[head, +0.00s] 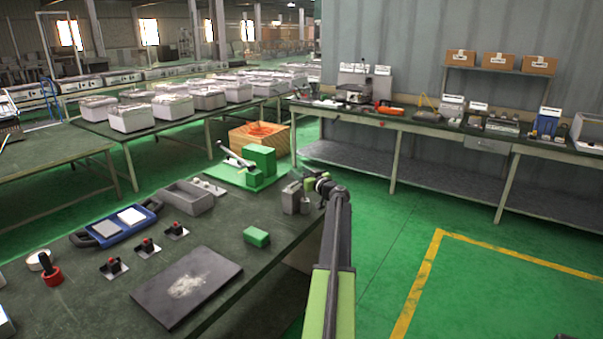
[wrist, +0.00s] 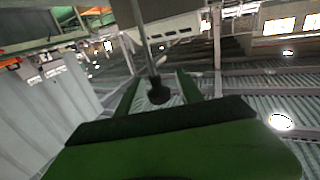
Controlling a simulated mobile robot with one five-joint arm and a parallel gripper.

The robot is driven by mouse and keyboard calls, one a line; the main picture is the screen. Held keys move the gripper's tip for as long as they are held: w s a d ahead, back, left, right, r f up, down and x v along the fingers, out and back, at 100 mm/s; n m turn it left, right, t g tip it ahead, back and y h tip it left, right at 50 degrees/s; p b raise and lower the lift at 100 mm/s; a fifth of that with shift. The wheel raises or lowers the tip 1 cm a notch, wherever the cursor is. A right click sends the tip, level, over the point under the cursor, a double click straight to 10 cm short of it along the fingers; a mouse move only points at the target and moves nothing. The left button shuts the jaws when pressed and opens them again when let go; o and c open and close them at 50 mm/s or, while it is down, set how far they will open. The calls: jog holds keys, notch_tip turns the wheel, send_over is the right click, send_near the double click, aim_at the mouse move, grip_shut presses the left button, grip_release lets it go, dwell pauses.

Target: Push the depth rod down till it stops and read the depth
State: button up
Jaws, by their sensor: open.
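In the wrist view, which appears upside down, a thin grey depth rod (wrist: 146,45) with a dark round knob (wrist: 159,92) runs from a pale grey block (wrist: 165,10) at the top edge. My gripper (wrist: 158,82) has its two green fingers apart, one on each side of the knob as seen here. I cannot tell whether the knob lies between the fingers or beyond them. In the head view my gripper (head: 318,183) is small and partly hidden by my arm. A grey block (head: 291,199) stands just left of it on the table. The rod and any depth scale are not readable.
The dark green table (head: 225,228) also bears a green fixture (head: 258,165), a grey open tray (head: 190,196), a small green block (head: 256,237), a dark plate (head: 187,286) and a blue-framed device (head: 117,224). Open green floor (head: 400,225) lies right of my arm.

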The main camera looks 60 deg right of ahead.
grip_shut()
jog(key=shift+f, duration=0.1)
dwell(1.2)
